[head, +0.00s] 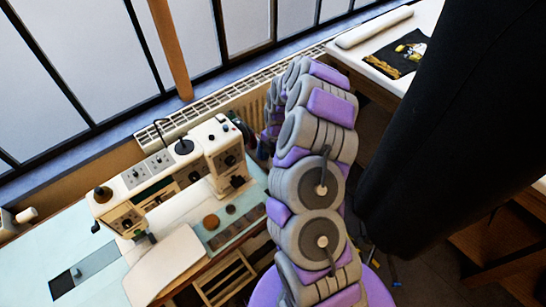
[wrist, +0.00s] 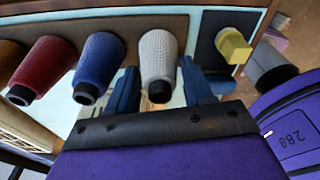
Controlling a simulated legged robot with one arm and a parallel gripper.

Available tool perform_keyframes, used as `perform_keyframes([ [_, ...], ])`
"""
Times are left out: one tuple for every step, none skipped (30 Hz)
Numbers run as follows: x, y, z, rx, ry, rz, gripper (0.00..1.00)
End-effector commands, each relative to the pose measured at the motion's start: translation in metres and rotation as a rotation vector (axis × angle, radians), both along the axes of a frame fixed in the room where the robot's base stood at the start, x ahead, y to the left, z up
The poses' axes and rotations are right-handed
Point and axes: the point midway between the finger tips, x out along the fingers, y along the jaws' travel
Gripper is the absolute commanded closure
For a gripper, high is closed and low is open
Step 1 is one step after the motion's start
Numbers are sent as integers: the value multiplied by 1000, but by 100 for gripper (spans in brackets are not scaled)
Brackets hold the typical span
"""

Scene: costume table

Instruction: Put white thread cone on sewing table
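In the wrist view the white thread cone (wrist: 158,55) stands in a row of cones, its dark narrow end towards me. My gripper (wrist: 160,75) is open around it, with one dark blue finger on either side. Narrow gaps seem to show between cone and fingers; contact is hard to tell. In the head view the sewing table (head: 85,235) has a pale blue top and carries a cream sewing machine (head: 165,175). My arm reaches away beyond the machine's right side. The gripper and white cone are hidden there.
A blue cone (wrist: 98,65) and a red cone (wrist: 42,67) stand left of the white one. A yellow piece (wrist: 233,45) and a grey cone (wrist: 270,65) are to the right. The table's left front is mostly clear. A black hanging shape (head: 440,120) is right of my arm.

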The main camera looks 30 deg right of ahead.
Motion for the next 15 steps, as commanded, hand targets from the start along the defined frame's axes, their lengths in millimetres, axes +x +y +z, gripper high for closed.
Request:
perform_keyframes([
  [0, 0, 0, 0, 0, 0, 44],
  [0, 0, 0, 0, 0, 0, 41],
  [0, 0, 0, 0, 0, 0, 37],
  [0, 0, 0, 0, 0, 0, 34],
  [0, 0, 0, 0, 0, 0, 31],
  [0, 0, 0, 0, 0, 0, 27],
  [0, 0, 0, 0, 0, 0, 26],
  [0, 0, 0, 0, 0, 0, 26],
  [0, 0, 0, 0, 0, 0, 26],
  [0, 0, 0, 0, 0, 0, 26],
  [0, 0, 0, 0, 0, 0, 26],
  [0, 0, 0, 0, 0, 0, 26],
  [0, 0, 0, 0, 0, 0, 26],
  [0, 0, 1, 0, 0, 0, 26],
  [0, 0, 2, 0, 0, 0, 26],
])
